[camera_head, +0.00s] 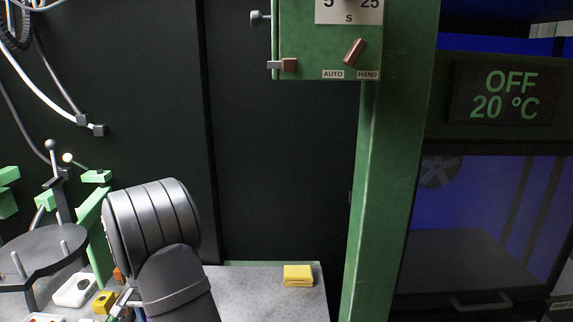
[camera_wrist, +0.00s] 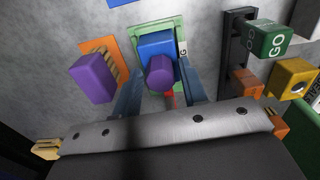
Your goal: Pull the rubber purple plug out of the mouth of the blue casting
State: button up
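In the wrist view, the blue casting (camera_wrist: 156,43) sits on a green-framed plate at top centre. The round purple plug (camera_wrist: 160,73) shows at its near end, facing the camera; how deep it sits cannot be seen. My gripper (camera_wrist: 160,66) is open, with one blue-grey finger to the left and one to the right of the plug. Gaps show between the plug and both fingers, so it is not held. In the head view my dark arm covers the gripper area, and neither the casting nor the plug can be made out there.
A purple block (camera_wrist: 92,79) stands left of the left finger, by an orange plate (camera_wrist: 97,47). A green GO block (camera_wrist: 270,40) and a yellow block (camera_wrist: 291,78) are at right. In the head view, a yellow block (camera_head: 298,275) lies on the grey tabletop (camera_head: 250,295), otherwise mostly clear there.

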grip_shut()
jog(key=shift+r, duration=0.85)
dwell(0.6)
jog(key=shift+r, duration=2.05)
